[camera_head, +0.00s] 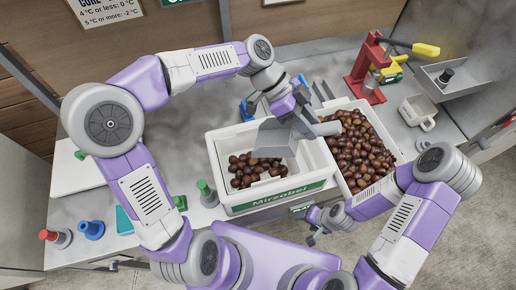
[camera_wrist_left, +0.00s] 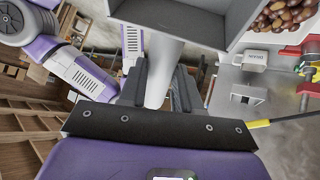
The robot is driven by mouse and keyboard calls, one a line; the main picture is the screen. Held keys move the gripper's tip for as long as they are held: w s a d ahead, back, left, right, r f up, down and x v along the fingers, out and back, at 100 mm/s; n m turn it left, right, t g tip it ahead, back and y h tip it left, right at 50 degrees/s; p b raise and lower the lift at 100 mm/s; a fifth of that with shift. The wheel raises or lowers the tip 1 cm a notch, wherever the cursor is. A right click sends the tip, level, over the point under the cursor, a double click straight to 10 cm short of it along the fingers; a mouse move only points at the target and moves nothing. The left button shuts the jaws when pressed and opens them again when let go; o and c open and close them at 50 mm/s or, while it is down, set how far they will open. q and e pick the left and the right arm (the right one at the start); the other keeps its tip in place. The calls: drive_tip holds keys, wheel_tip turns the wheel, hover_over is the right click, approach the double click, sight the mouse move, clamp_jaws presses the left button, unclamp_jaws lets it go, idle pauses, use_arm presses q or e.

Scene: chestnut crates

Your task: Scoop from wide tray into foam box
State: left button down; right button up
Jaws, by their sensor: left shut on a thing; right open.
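The white foam box (camera_head: 318,172) with a green label stands in the middle of the counter, with a group of brown chestnuts (camera_head: 245,172) in its left part. The wide tray (camera_head: 397,146) stands to its right, heaped with chestnuts (camera_head: 360,150). My left gripper (camera_head: 293,108) is shut on the handle of a grey scoop (camera_head: 278,138), which hangs tilted over the foam box. The handle (camera_wrist_left: 164,76) shows between the fingers in the left wrist view. The visible part of the pan (camera_wrist_left: 180,12) looks bare there. My right gripper (camera_head: 318,224) is open and empty in front of the box.
A red press (camera_head: 367,75) with a yellow handle stands behind the tray. A white mug (camera_head: 418,111) and a metal chute (camera_head: 452,78) are to the right. Green, blue and red-topped items (camera_head: 92,230) stand at the front left. A white board (camera_head: 82,168) lies at left.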

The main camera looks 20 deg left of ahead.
sight(330, 130)
use_arm(q)
drive_tip(key=shift+d+f+y+p, duration=0.2)
drive_tip(key=shift+d+y+p, duration=0.1)
drive_tip(key=shift+d, duration=0.15)
drive_tip(key=shift+d+f+y+p, duration=0.2)
drive_tip(key=shift+d+y+p, duration=0.1)
drive_tip(key=shift+d, duration=0.15)
drive_tip(key=d+f+y+p, duration=0.2)
drive_tip(key=d+f+y, duration=0.1)
drive_tip(key=f, duration=0.3)
drive_tip(key=shift+w+d+n+y, duration=0.2)
drive_tip(key=shift+n+y, duration=0.1)
drive_tip(key=shift+y, duration=0.4)
drive_tip(key=shift+a, duration=0.1)
wheel_tip(330, 130, up, 6)
drive_tip(key=p, duration=0.5)
